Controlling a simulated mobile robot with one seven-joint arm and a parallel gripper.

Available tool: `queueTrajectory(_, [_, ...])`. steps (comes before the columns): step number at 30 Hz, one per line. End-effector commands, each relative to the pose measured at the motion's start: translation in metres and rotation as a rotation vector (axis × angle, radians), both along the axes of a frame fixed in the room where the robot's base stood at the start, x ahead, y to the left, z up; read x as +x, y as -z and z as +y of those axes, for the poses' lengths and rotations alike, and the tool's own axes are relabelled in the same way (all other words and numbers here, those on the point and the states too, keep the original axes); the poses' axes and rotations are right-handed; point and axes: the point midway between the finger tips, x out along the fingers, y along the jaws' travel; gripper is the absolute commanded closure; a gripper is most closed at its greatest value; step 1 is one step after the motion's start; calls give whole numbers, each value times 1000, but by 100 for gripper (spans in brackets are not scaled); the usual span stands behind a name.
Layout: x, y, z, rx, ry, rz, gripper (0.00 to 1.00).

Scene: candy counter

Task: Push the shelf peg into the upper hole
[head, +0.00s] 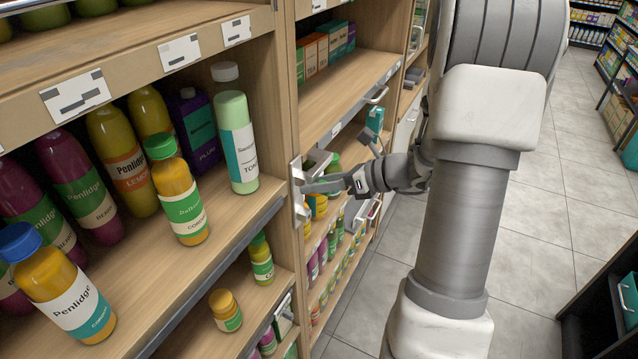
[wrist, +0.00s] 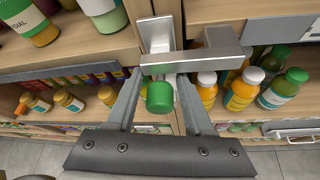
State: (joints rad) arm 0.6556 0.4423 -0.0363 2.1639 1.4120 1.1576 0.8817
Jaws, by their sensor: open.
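In the head view my gripper (head: 318,176) reaches left to the same bracket (head: 299,200); the peg cannot be made out there. The upper hole is not visible, and I cannot tell how deep the peg sits.
A metal bar (wrist: 195,60) crosses the bracket close to my fingertips. Several bottles (wrist: 240,88) stand on the shelf to the right, and small jars (wrist: 68,99) to the left. The tiled aisle floor (head: 560,210) is open on the right.

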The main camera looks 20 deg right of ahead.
Motion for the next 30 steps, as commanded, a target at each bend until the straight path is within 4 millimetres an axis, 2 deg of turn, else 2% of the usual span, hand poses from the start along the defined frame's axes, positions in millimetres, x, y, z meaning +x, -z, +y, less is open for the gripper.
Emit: queueTrajectory(30, [-19,-13,-20,0,1,1,47])
